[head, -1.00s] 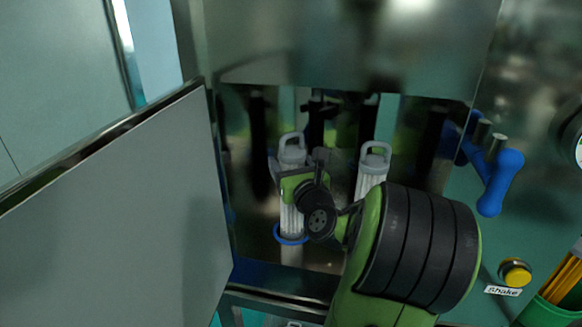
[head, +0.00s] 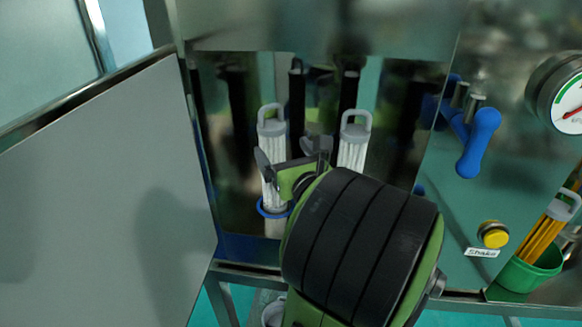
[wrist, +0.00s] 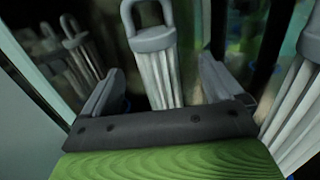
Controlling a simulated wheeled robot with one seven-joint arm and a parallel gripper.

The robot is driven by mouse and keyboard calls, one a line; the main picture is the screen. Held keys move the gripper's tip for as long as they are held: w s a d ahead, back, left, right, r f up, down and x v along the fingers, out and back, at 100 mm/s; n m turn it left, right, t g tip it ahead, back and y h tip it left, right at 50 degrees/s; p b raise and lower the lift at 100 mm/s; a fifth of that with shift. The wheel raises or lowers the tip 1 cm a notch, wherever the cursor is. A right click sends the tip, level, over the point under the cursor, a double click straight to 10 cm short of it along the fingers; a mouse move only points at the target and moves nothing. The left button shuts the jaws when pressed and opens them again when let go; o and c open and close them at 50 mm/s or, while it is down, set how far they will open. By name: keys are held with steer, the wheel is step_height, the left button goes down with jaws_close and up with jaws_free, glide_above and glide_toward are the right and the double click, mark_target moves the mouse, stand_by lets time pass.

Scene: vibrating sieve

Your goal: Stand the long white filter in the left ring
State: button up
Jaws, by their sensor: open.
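A long white filter (head: 271,150) with a grey cap and loop handle stands upright inside the cabinet, its lower end at the blue left ring (head: 262,209). It looks seated in that ring, though my gripper hides part of it. My gripper (head: 291,160) is open just in front of the filter. In the wrist view the filter (wrist: 156,68) stands between the spread fingers, beyond the jaw base, with no clear contact. A second white filter (head: 353,147) stands to the right; its foot is hidden by my arm.
The open cabinet door (head: 100,210) stands close on the left. On the right are a blue handle (head: 480,142), a yellow button (head: 493,234), a gauge (head: 565,95) and a green bin (head: 530,270) holding an orange filter (head: 545,232). The shiny cabinet walls show reflections.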

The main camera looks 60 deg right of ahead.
steer(key=shift+s+a+f+b, duration=0.45)
steer(key=shift+s+a+b, duration=0.1)
steer(key=shift+s+a, duration=0.25)
steer(key=shift+r+b+v, duration=0.25)
steer(key=shift+b+v, duration=0.35)
steer(key=shift+v, duration=0.4)
